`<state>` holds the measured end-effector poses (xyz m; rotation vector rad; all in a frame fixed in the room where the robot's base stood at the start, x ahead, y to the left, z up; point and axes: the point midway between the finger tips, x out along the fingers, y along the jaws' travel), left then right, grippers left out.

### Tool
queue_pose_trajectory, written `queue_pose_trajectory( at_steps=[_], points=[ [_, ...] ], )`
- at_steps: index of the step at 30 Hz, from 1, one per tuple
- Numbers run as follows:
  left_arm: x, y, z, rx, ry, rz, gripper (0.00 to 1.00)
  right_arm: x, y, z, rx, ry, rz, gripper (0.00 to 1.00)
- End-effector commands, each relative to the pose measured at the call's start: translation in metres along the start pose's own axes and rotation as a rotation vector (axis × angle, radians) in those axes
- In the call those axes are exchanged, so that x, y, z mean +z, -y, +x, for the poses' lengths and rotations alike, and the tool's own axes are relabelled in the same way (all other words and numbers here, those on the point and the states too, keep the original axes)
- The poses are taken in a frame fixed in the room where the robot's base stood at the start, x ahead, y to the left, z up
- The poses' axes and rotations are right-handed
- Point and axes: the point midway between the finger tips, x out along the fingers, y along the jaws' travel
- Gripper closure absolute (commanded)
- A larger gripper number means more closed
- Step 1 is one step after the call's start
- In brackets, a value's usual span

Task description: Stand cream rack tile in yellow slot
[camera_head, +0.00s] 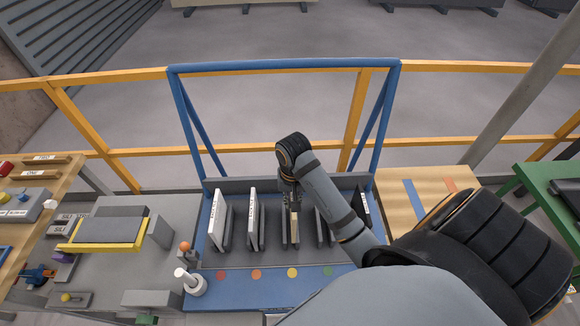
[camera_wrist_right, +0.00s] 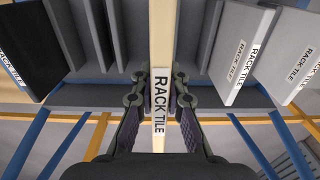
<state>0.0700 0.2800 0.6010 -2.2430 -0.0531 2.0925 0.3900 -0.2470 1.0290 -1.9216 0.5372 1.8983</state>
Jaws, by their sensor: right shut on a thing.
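The cream rack tile (camera_wrist_right: 160,60) stands upright between the two fingers of my right gripper (camera_wrist_right: 160,105), with its "RACK TILE" label facing the wrist camera. In the head view the cream tile (camera_head: 295,230) is below my right gripper (camera_head: 291,203), in line with the yellow dot (camera_head: 292,272) on the blue rack base (camera_head: 240,283). It is among the grey dividers at the yellow slot. Whether its lower edge touches the slot floor is hidden. My left gripper is not in view.
White tiles (camera_head: 217,220) and (camera_head: 252,220) stand in the slots left of the cream tile. A dark tile (camera_head: 362,205) stands at the rack's right end. Red, orange and green dots mark other slots. A blue frame (camera_head: 285,66) rises behind the rack.

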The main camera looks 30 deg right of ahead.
Motion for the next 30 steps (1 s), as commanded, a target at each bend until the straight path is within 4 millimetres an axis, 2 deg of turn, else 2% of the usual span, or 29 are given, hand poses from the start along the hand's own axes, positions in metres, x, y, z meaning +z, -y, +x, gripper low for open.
queue_pose_trajectory(
  at_steps=[1, 3, 5, 6, 9, 13, 16, 18, 22, 25, 28, 29, 30],
  points=[
    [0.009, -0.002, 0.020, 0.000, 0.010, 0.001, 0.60, -0.001, 0.000, 0.020, -0.001, -0.002, 0.000, 1.00],
    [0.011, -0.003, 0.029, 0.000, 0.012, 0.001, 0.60, 0.000, 0.001, 0.035, -0.001, -0.001, 0.000, 1.00],
    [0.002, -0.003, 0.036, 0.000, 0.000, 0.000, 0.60, 0.000, 0.000, 0.045, -0.001, -0.001, 0.000, 1.00],
    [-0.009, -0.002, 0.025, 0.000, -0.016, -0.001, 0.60, 0.000, 0.000, 0.043, -0.001, 0.000, 0.000, 1.00],
    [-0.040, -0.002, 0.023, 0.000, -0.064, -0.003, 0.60, -0.001, 0.001, 0.047, -0.002, -0.003, 0.000, 1.00],
    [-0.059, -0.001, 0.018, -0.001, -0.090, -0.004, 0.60, 0.001, 0.000, 0.063, 0.000, 0.003, 0.001, 1.00],
    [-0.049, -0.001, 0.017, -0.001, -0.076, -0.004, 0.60, 0.000, 0.001, 0.078, -0.001, 0.001, 0.000, 1.00],
    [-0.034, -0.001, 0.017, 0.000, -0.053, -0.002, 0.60, -0.001, 0.001, 0.083, -0.002, -0.002, 0.000, 1.00],
    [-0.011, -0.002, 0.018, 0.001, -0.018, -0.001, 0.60, -0.001, 0.001, 0.084, -0.002, -0.003, 0.000, 1.00],
    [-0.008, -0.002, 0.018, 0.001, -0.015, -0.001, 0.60, -0.001, 0.001, 0.084, -0.002, -0.003, 0.000, 1.00],
    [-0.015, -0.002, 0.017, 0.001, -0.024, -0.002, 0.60, -0.001, 0.001, 0.086, -0.001, -0.002, 0.000, 1.00],
    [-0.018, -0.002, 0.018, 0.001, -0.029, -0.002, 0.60, -0.001, 0.000, 0.087, 0.000, -0.001, 0.000, 0.83],
    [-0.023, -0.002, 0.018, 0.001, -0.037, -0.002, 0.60, -0.001, 0.000, 0.087, -0.001, -0.001, 0.000, 0.78]
  ],
)
